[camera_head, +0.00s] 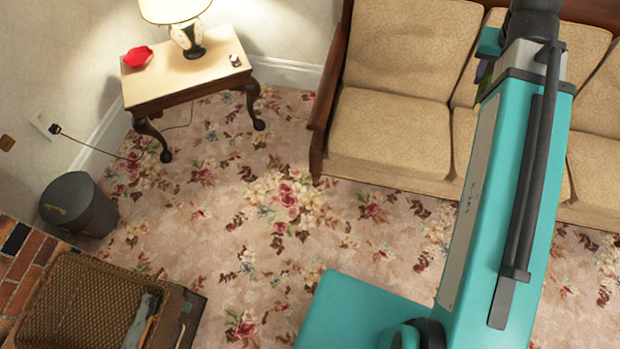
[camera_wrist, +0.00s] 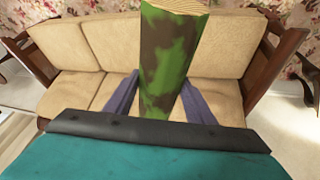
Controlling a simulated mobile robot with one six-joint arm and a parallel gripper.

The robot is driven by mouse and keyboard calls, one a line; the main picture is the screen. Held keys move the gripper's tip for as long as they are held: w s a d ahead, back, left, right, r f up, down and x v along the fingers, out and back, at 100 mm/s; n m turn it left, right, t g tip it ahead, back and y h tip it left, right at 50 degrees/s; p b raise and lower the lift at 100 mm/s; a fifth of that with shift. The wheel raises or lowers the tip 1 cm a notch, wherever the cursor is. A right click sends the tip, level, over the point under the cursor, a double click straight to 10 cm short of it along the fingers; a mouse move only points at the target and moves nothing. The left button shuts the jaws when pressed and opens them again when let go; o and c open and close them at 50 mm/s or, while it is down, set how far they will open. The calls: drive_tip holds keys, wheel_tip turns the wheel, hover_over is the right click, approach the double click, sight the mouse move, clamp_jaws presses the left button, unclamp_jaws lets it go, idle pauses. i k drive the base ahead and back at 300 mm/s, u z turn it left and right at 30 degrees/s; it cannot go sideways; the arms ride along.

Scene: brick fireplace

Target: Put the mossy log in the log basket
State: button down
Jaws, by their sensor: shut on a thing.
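The mossy log (camera_wrist: 168,55), brown with bright green patches and a pale cut end, stands between the two purple fingers of my gripper (camera_wrist: 160,95) in the wrist view. My gripper is shut on it. In the head view my gripper (camera_head: 484,72) shows only in part beside my arm, above the sofa, and the log is mostly hidden there. The woven brown log basket (camera_head: 75,305) is at the bottom left of the head view, far from my gripper. A greyish piece lies at its right side; I cannot tell what it is.
A beige sofa (camera_head: 390,132) with wooden arms stands below my gripper. A side table (camera_head: 185,78) holds a lamp (camera_head: 187,38) and a red dish (camera_head: 137,57). A dark bin (camera_head: 80,205) stands near the brick hearth (camera_head: 22,262). The floral carpet (camera_head: 250,215) between is clear.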

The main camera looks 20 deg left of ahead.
sight(106, 315)
drive_tip(key=i, duration=0.35)
drive_tip(key=z, duration=0.15)
drive_tip(key=k, duration=0.1)
drive_tip(key=u, duration=2.75)
drive_tip(key=i, duration=0.5)
drive_tip(key=u, duration=0.05)
